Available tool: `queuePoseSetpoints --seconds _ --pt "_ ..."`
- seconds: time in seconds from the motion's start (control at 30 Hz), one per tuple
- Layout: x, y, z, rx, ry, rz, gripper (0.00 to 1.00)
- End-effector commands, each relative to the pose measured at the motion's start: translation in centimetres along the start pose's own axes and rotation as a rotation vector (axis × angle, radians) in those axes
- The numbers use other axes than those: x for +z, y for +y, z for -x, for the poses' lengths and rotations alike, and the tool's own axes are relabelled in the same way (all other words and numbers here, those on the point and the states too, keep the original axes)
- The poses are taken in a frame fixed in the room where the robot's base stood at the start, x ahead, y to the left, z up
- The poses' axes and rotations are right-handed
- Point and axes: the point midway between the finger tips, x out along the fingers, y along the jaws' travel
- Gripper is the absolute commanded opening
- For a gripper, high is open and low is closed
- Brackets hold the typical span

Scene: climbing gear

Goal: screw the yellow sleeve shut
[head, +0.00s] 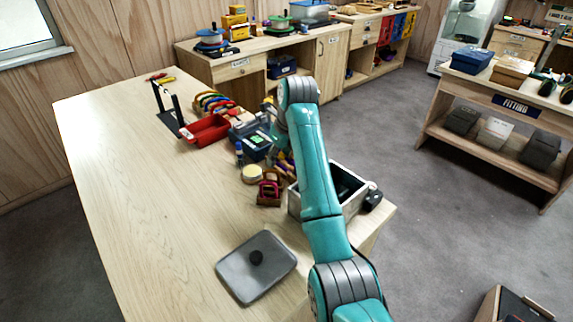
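I cannot make out a yellow sleeve for certain. Small yellow and purple parts (284,170) show beside my arm, partly hidden by it and too small to identify. A red piece (269,189) stands in a brown block near them. A row of coloured curved pieces (213,102) lies farther back on the table. My teal arm reaches over the table's right side and bends at the top. My gripper is hidden behind the arm, so I cannot see its fingers or anything in them.
On the wooden table (120,180) are a red tray (207,130), a device with a green screen (257,141), a round tan roll (252,174), an open grey box (296,205) and a grey lid (240,272). The table's left side is clear.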

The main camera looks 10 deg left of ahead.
Motion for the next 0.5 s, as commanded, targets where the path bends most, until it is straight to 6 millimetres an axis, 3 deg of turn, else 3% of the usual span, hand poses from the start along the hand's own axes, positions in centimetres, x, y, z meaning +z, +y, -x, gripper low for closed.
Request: queuePoseSetpoints --seconds 0.5 --pt "-0.4 0.1 -1.4 0.001 0.001 0.001 0.46"
